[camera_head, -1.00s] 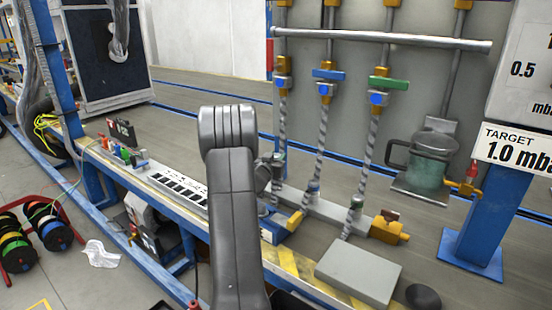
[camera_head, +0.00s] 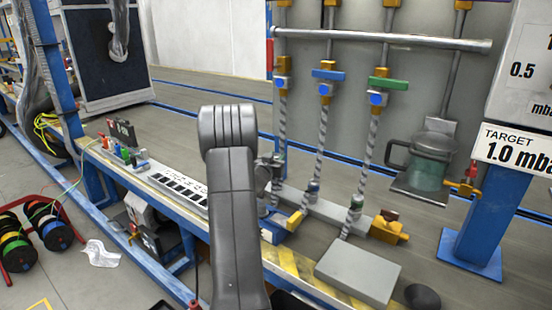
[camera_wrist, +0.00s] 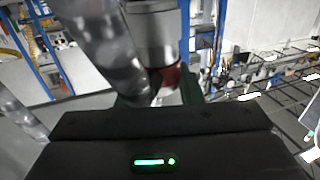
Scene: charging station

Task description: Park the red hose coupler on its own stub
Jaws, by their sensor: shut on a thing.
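In the wrist view, my gripper (camera_wrist: 160,98) is shut on the red hose coupler (camera_wrist: 155,35), a silvery metal cylinder with a dark red band at its lower end. The dark green jaws stand on both sides of the band. A thick grey braided hose (camera_wrist: 95,35) hangs close to the left of the coupler. In the head view, my arm hides the gripper and coupler almost entirely. The leftmost braided hose (camera_head: 283,112) runs down toward the area behind my arm. I cannot make out the red coupler's stub.
Two other braided hoses, below a blue handle (camera_head: 328,75) and a green handle (camera_head: 388,83), run down to a grey rail (camera_head: 330,209). Brass fittings (camera_head: 388,228) and a grey box (camera_head: 358,271) are near its right end. A white labelled strip (camera_head: 178,187) lies left of my arm.

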